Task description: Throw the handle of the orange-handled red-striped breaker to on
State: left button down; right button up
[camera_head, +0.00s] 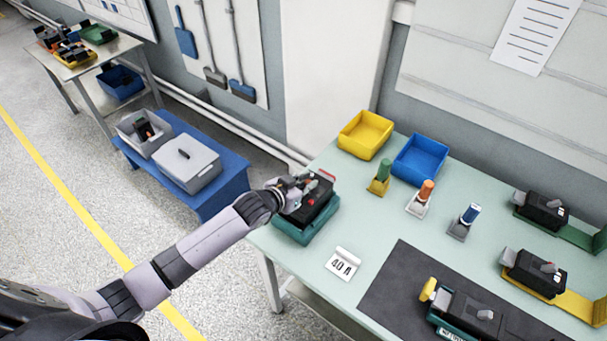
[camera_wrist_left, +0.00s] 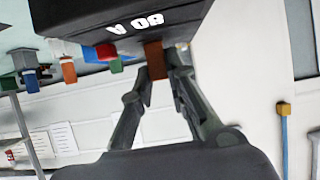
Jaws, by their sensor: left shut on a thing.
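A black breaker (camera_head: 313,211) sits on a teal base (camera_head: 293,234) at the table's left edge in the head view. A bit of red shows at its far side. In the left wrist view, which is upside down, the black body (camera_wrist_left: 110,18) bears the marking "80 A" and a red button (camera_wrist_left: 107,51). Its orange-brown handle (camera_wrist_left: 154,60) lies between the fingertips of my left gripper (camera_head: 297,184), which is shut on it. The fingers partly hide the handle in the head view. My right gripper is not in view.
More breakers stand at the right (camera_head: 545,209), (camera_head: 540,271) and on a dark mat (camera_head: 395,290).

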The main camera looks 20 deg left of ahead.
pick_arm(q)
jog(key=shift+w+d+r+g+y, duration=0.15)
jog(key=shift+w+r+g+y, duration=0.2)
jog(key=shift+w+g, duration=0.4)
jog(key=g, duration=0.2)
jog(key=w+g+y, duration=0.1)
jog(key=shift+d+f, duration=0.25)
jog(key=shift+d, duration=0.05)
jog(key=shift+w+d+f+g+y, duration=0.1)
jog(key=shift+w+f+g+y, duration=0.2)
jog(key=shift+g, duration=0.55)
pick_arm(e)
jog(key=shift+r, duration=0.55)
pick_arm(q)
jog(key=shift+r, duration=0.1)
jog(key=c, duration=1.6)
grip_release()
jog(key=shift+o, duration=0.2)
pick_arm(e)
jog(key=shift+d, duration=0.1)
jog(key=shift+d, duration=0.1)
pick_arm(q)
jog(key=v, duration=1.2)
